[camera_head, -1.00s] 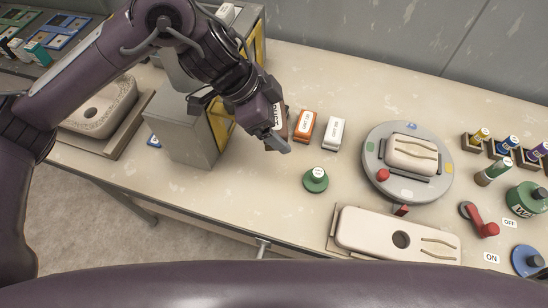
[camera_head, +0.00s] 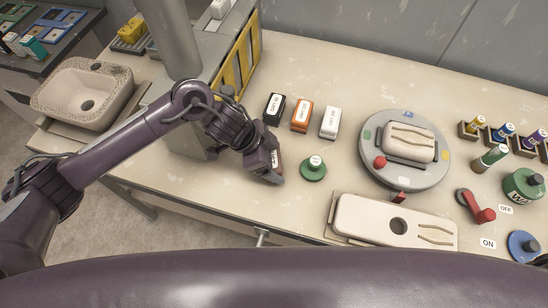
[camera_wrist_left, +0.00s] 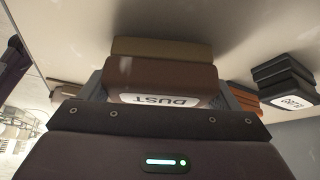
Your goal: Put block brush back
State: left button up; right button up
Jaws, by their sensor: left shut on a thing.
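The block brush is a brown block with a white label reading DUST and a tan layer along one side. It shows in the left wrist view (camera_wrist_left: 160,78), between the two fingers. My left gripper (camera_head: 272,176) is shut on it, low over the table just left of the round green knob-topped piece (camera_head: 313,170). In the head view the gripper mostly hides the brush; I cannot tell whether it touches the table. My right gripper is not in view.
Black (camera_head: 274,110), orange (camera_head: 301,115) and white (camera_head: 329,122) labelled blocks stand in a row behind. The grey turntable (camera_head: 372,178) is to the right, a beige board (camera_head: 365,222) in front of it. A grey cabinet (camera_head: 222,62) stands left. The table front is clear near my gripper.

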pick_arm(q)
jog(key=shift+f, duration=0.35)
jog(key=shift+f, duration=0.1)
jog(key=o, duration=0.8)
jog(key=shift+c, duration=0.2)
jog(key=shift+a+r, duration=0.1)
jog(key=shift+r, duration=0.2)
jog(key=v, duration=0.6)
jog(key=shift+a+r+b, duration=0.1)
jog(key=shift+b, duration=0.25)
jog(key=shift+a+r, duration=0.2)
jog(key=shift+r, duration=0.15)
